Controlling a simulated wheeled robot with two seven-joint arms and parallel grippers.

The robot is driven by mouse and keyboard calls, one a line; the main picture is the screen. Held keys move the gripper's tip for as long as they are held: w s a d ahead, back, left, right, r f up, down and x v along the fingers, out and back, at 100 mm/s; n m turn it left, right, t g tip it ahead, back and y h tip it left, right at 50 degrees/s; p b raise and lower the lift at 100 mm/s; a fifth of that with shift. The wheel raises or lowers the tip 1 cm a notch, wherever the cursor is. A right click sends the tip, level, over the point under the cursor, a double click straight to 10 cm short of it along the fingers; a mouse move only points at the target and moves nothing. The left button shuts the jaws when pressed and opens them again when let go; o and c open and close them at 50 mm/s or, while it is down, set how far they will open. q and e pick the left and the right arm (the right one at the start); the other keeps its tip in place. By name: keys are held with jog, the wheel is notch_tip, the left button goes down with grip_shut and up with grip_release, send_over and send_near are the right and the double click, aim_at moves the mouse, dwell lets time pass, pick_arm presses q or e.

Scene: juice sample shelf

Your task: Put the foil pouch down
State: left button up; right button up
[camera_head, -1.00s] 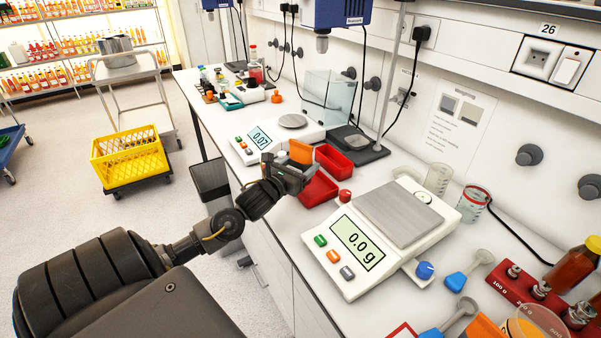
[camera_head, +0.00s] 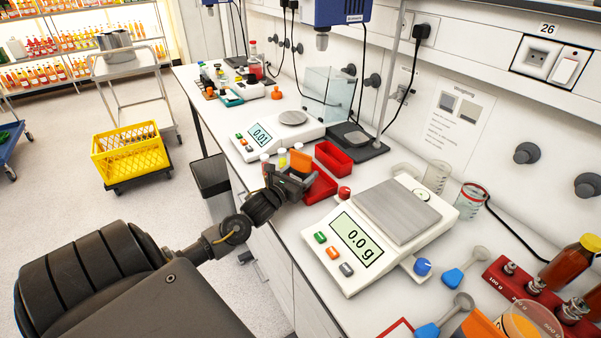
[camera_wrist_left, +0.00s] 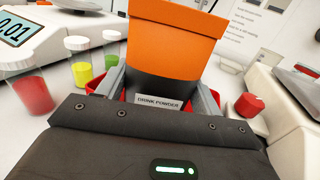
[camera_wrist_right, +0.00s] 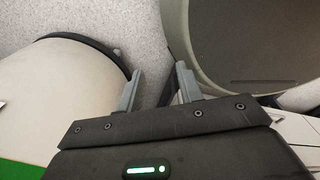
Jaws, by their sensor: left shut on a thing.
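The foil pouch (camera_head: 301,160) is orange on top and dark below, with a "DRINK POWDER" label. It also shows upright in the left wrist view (camera_wrist_left: 175,45). My left gripper (camera_head: 300,178) is shut on it, one finger at each side. The pouch is at the near red tray (camera_head: 321,189), whose red shows on both sides of it in the left wrist view. Its lower end is hidden by my gripper, so I cannot tell whether it touches anything. My right gripper (camera_wrist_right: 160,75) is open and empty, above the floor.
Capped tubes with red, yellow and green contents (camera_wrist_left: 80,65) stand just left of the pouch. A red knob-like piece (camera_wrist_left: 250,104) and a large balance (camera_head: 350,243) are to the right. Another red tray (camera_head: 333,158) and a smaller balance (camera_head: 270,136) are behind.

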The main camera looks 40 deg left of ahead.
pick_arm(q)
jog(key=o, duration=1.1)
jog(key=shift+r, duration=0.1)
jog(key=s, duration=0.3)
jog(key=s+d+b, duration=0.1)
jog(key=s, duration=0.3)
jog(key=s+b, duration=0.1)
jog(key=s, duration=0.3)
jog(key=shift+d, duration=0.2)
jog(key=shift+s+d, duration=0.1)
jog(key=shift+s, duration=0.4)
